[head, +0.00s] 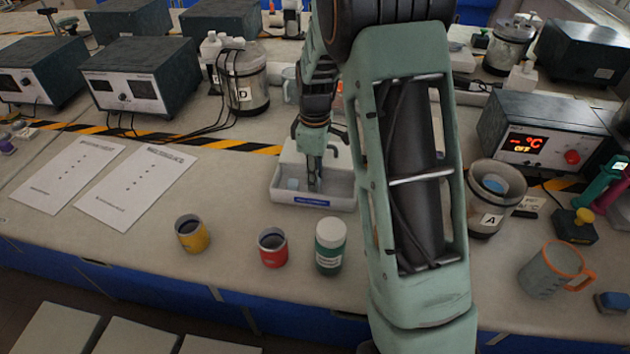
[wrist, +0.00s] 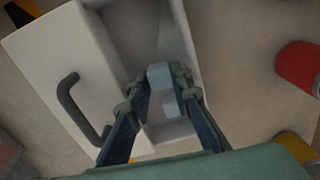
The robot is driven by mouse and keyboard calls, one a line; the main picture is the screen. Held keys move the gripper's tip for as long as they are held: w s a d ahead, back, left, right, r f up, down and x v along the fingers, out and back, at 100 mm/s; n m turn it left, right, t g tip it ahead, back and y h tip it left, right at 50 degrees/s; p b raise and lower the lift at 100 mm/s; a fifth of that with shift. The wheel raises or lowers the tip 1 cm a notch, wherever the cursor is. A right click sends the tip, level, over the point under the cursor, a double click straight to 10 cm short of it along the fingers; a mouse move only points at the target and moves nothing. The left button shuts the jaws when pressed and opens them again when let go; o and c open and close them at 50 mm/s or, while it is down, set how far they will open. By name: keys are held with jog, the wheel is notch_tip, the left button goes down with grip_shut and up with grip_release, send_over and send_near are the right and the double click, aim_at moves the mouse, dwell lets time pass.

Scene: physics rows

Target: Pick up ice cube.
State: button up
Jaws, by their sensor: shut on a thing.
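The open white ice box (head: 330,192) with a blue label stands on the bench in the head view. My gripper (head: 316,178) points down into it. In the wrist view, my gripper (wrist: 156,82) is closed around a pale blue ice cube (wrist: 159,75) at the fingertips. A second pale cube (wrist: 171,105) shows between the fingers, nearer the box's end wall. One light blue cube (head: 293,184) shows left of the fingers in the head view. The held cube cannot be made out clearly there.
A yellow cup (head: 191,236), a red cup (head: 272,249) and a green bottle (head: 330,247) stand in front of the box. The box's lid with a dark handle (wrist: 75,103) lies beside the opening. Beaker A (head: 488,205) stands to the right.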

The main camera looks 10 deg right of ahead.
jog(key=s+d+r, duration=0.5)
jog(key=s+r, duration=0.6)
jog(key=s, duration=0.2)
jog(key=shift+d+r, duration=0.2)
jog(key=shift+r, duration=0.05)
